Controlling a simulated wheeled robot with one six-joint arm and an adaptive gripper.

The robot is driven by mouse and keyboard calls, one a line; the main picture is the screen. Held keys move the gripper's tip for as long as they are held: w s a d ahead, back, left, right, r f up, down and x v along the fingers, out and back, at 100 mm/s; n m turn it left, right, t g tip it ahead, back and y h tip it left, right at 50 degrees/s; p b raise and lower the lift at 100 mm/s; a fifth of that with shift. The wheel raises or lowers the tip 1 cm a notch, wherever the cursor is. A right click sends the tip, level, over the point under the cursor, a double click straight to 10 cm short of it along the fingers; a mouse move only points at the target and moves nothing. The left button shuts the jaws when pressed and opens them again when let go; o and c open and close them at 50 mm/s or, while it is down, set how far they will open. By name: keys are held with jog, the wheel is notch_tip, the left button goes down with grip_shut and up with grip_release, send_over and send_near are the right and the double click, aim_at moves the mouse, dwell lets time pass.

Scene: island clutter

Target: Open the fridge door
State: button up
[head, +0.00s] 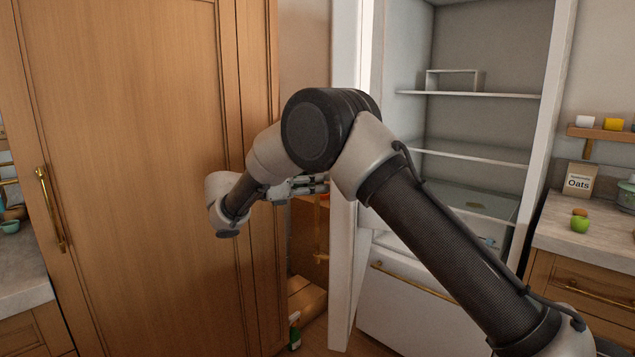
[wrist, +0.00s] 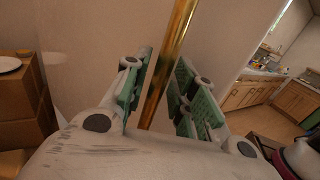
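The fridge stands open on the right in the head view, and its white shelves (head: 470,95) show. Its door (head: 342,270) is swung out toward me and appears nearly edge-on. The brass door handle (head: 319,240) is on the door's left-facing side. My gripper (head: 312,185) is at this handle, partly hidden behind my arm. In the wrist view the handle (wrist: 168,65) runs between the two green-padded fingers of my gripper (wrist: 163,88). The fingers sit close on both sides of it and look closed on it; exact contact is hard to see.
A tall wooden cabinet (head: 130,150) with a brass handle stands close on the left. Boxes (head: 306,300) and a green-and-white bottle (head: 294,331) are low behind the door. A counter (head: 590,235) with an oats box (head: 579,181) and a green apple (head: 579,224) is on the right.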

jog(key=shift+w+d+r, duration=0.1)
jog(key=shift+r, duration=0.05)
notch_tip(320, 180, up, 10)
dwell(0.6)
